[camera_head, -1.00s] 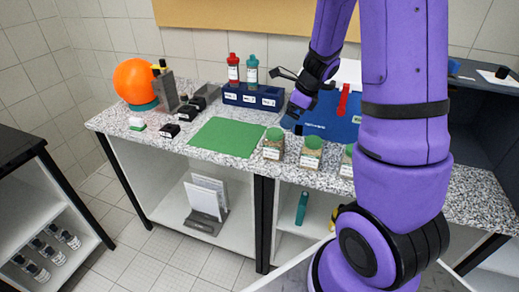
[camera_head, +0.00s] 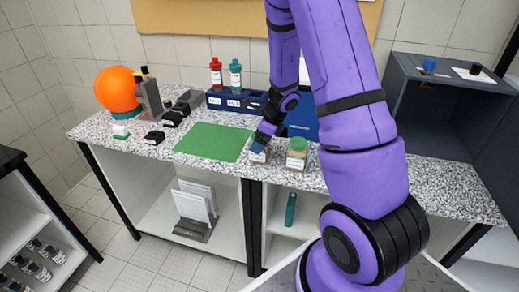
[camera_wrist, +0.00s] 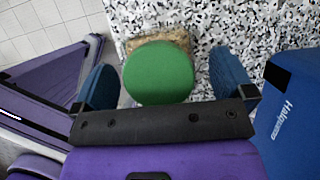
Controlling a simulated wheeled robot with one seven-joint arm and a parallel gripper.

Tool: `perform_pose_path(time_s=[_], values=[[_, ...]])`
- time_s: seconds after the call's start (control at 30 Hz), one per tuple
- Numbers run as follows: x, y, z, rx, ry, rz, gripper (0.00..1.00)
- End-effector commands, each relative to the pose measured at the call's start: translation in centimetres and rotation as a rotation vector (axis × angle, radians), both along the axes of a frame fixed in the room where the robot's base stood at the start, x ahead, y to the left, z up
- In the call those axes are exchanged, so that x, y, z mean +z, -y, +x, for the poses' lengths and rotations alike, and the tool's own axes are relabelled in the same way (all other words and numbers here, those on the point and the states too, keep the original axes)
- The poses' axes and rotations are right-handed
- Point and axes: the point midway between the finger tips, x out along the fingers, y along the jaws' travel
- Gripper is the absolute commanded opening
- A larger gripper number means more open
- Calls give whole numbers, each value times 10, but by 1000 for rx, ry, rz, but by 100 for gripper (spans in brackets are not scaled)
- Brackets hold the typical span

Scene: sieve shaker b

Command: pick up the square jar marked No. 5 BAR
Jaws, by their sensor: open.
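A square jar (camera_head: 259,156) with a pale label stands near the front edge of the speckled counter. My gripper (camera_head: 262,141) is right over it, and the arm hides its lid in the head view. In the wrist view a round green lid (camera_wrist: 158,72) lies between the two blue fingers of my gripper (camera_wrist: 164,76), with the tan jar body showing behind it. The fingers are open, one on each side, with gaps to the lid. A similar green-lidded jar (camera_head: 297,150) stands just to the right. The label writing is too small to read.
A green mat (camera_head: 212,143) lies left of the jars. A blue bin row (camera_head: 237,101) with red and teal bottles stands behind. A blue case (camera_head: 303,121) is close behind the jars and shows right of my gripper in the wrist view (camera_wrist: 290,105).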

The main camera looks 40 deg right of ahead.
Motion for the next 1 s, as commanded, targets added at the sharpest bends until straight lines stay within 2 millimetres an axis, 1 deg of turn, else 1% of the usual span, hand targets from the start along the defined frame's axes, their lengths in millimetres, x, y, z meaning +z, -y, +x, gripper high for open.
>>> perform_pose_path(time_s=[0.03,0.13,0.4,0.43,0.47,0.5,0.57,0.6,0.67,0.7,0.73,1.0], values=[[-6,-1,1,-1,-3,0,100],[-13,-3,4,-1,-1,0,100],[-15,-3,5,0,1,-1,100],[-15,-3,5,0,1,-1,98],[-15,-3,5,0,1,-1,91],[-15,-3,5,0,1,-1,82],[-15,-3,5,0,1,-1,68],[-15,-3,5,0,1,-1,59],[-15,-3,5,0,1,-1,45],[-15,-3,5,0,1,-1,36],[-15,-3,5,-1,2,-1,32],[-14,-3,4,-1,2,-1,32]])
